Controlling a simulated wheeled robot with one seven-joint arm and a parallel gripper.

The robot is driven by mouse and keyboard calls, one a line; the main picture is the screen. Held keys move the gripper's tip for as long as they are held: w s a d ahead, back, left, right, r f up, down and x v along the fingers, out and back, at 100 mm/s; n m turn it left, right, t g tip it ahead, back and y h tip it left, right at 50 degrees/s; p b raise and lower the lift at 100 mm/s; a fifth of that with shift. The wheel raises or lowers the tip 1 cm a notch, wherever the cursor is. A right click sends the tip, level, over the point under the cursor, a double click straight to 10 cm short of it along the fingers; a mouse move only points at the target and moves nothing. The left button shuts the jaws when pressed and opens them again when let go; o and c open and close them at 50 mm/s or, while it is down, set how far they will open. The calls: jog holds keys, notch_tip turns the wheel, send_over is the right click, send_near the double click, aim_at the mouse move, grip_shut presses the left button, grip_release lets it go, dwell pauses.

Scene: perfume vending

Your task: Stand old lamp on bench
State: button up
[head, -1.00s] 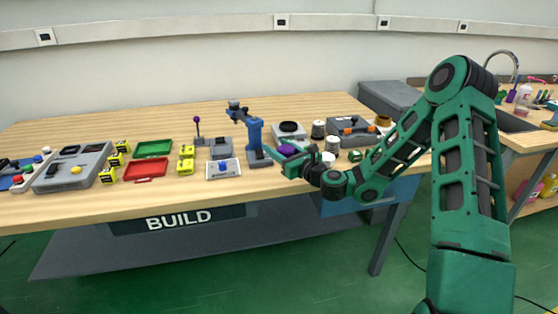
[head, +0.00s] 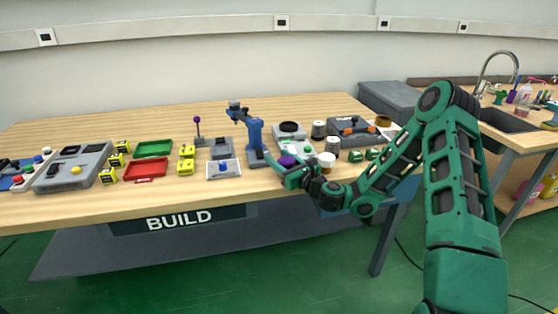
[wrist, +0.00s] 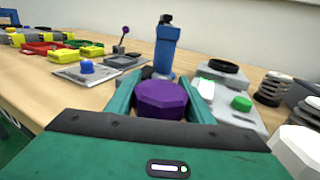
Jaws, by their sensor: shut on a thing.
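A purple faceted piece (wrist: 162,98) sits between the two green fingers of my gripper (wrist: 160,106) in the wrist view. It may be the old lamp, but only its top and upper side show. My gripper (head: 284,168) is shut on it near the front edge of the wooden bench (head: 110,207). The purple piece also shows in the head view (head: 287,160). Its lower end is hidden, so I cannot tell whether it touches the bench.
A blue upright stand (head: 255,138) is just behind my gripper. A grey unit with a black ring (head: 290,131) stands beyond. A white cup (head: 326,160) and coil-like pieces (head: 333,146) are close on the right. A panel with a blue knob (head: 223,168) is left.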

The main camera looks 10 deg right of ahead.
jog(key=o, duration=1.1)
jog(key=shift+c, duration=0.2)
jog(key=v, duration=1.2)
jog(key=shift+r, duration=0.15)
